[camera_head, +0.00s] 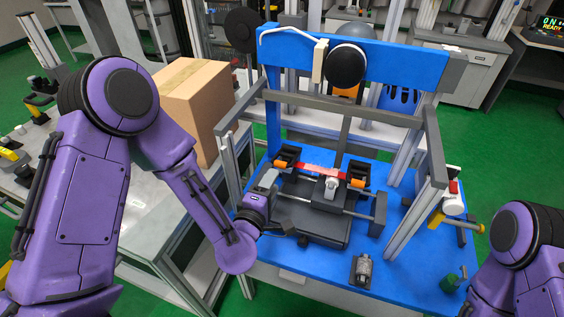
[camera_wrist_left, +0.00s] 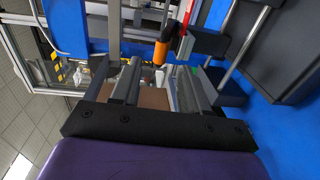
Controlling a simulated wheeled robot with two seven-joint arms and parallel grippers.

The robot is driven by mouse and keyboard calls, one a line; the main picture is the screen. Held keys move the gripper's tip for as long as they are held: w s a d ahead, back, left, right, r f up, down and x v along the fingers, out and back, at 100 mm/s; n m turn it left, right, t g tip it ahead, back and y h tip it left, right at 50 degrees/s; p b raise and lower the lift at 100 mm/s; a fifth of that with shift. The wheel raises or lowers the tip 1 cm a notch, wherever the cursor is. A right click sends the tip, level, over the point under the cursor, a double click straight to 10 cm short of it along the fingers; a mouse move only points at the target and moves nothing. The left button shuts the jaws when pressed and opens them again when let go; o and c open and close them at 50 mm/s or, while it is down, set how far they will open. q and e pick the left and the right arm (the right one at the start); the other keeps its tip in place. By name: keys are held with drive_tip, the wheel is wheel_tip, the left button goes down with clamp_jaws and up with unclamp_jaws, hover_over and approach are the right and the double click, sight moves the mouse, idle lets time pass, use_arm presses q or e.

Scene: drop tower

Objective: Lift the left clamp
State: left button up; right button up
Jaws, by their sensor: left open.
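The left clamp (camera_head: 287,154) is a dark block with an orange handle (camera_head: 281,164), at the left end of a red strip (camera_head: 320,170) on the fixture. In the left wrist view the orange handle (camera_wrist_left: 161,52) is just beyond my fingertips, and the red strip (camera_wrist_left: 186,30) is beside it. My left gripper (camera_head: 268,180) is open, close to the clamp on its near left side. Its two grey fingers (camera_wrist_left: 163,72) are apart, with no clamp part visibly gripped between them. My right gripper is out of view; only part of that arm shows at lower right.
A matching right clamp (camera_head: 358,172) stands at the strip's other end. A grey frame (camera_head: 345,108) and blue upright structure (camera_head: 300,55) surround the fixture. A small metal part (camera_head: 362,270) stands on the blue table (camera_head: 420,265). A cardboard box (camera_head: 195,95) sits at left.

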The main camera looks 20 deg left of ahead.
sight(281, 167)
use_arm(q)
drive_tip(key=w, duration=0.3)
drive_tip(key=w+p, duration=0.1)
drive_tip(key=w, duration=0.2)
drive_tip(key=w+f, duration=0.1)
drive_tip(key=w, duration=0.1)
drive_tip(key=shift+w+d, duration=0.1)
drive_tip(key=shift+w, duration=0.3)
drive_tip(key=shift+c, duration=0.3)
drive_tip(key=shift+p, duration=0.35)
clamp_jaws()
